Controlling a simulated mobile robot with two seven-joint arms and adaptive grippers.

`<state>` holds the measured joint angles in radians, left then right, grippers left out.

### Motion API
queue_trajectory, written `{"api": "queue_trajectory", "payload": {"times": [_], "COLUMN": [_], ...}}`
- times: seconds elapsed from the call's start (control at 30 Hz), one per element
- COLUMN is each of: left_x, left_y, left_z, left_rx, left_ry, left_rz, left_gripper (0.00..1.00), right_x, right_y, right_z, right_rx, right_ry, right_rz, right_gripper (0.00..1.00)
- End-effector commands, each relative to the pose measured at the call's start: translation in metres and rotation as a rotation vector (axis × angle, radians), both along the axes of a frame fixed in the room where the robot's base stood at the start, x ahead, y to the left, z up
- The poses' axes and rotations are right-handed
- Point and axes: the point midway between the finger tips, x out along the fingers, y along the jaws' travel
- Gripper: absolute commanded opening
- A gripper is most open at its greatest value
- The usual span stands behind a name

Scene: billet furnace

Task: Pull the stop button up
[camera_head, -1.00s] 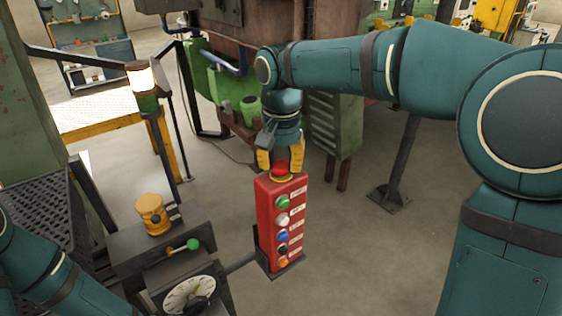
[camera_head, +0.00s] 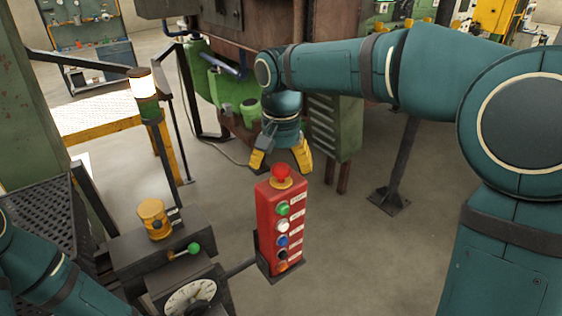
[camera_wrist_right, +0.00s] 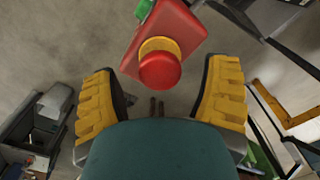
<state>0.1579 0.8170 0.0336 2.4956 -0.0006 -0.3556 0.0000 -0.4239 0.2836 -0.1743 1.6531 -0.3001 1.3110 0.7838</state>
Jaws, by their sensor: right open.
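The red stop button (camera_head: 281,172) sits on a yellow collar at the top of a red control box (camera_head: 267,220). In the right wrist view the round button (camera_wrist_right: 160,70) is near the middle, on its yellow collar (camera_wrist_right: 160,46). My right gripper (camera_head: 281,163) has its yellow fingers spread wide, one to each side, just behind and above the button. In the wrist view the open fingers (camera_wrist_right: 161,105) stand apart from the button, with nothing between the pads. Part of my left arm shows at the lower left; its gripper is out of the picture.
Green, white, blue and other buttons line the box front. To its left stand a console with a yellow knob (camera_head: 154,217), a green-tipped lever (camera_head: 193,248) and a dial (camera_head: 188,299). A green louvred cabinet (camera_head: 335,125) stands behind. The floor right of the box is clear.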

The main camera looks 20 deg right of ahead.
Motion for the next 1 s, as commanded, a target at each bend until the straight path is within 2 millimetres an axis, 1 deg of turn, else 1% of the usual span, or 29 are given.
{"api": "queue_trajectory", "payload": {"times": [0.07, 0.17, 0.27, 0.5, 0.6, 0.7, 0.83, 1.0], "left_x": [0.000, 0.000, 0.000, 0.000, 0.000, 0.000, 0.000, 0.000], "left_y": [0.000, 0.000, 0.000, 0.000, 0.000, 0.000, 0.000, 0.000], "left_z": [0.000, 0.000, 0.000, 0.000, 0.000, 0.000, 0.000, 0.000], "left_rx": [0.000, 0.000, 0.000, 0.000, 0.000, 0.000, 0.000, 0.000], "left_ry": [0.000, 0.000, 0.000, 0.000, 0.000, 0.000, 0.000, 0.000], "left_rz": [0.000, 0.000, 0.000, 0.000, 0.000, 0.000, 0.000, 0.000], "left_gripper": [0.66, 0.66, 0.66, 0.66, 0.66, 0.66, 0.66, 0.66], "right_x": [0.000, 0.001, 0.001, 0.000, 0.001, 0.001, 0.000, 0.000], "right_y": [0.000, 0.000, 0.000, 0.000, 0.001, 0.001, 0.000, 0.000], "right_z": [0.002, 0.010, 0.026, 0.076, 0.093, 0.107, 0.117, 0.121], "right_rx": [0.000, 0.000, 0.001, 0.001, 0.001, 0.000, 0.000, 0.000], "right_ry": [-0.001, -0.002, -0.004, -0.004, -0.004, -0.002, -0.001, 0.000], "right_rz": [0.000, 0.000, 0.000, 0.000, 0.001, 0.000, 0.000, 0.000], "right_gripper": [0.75, 0.75, 0.75, 0.75, 0.75, 0.75, 0.75, 0.75]}}
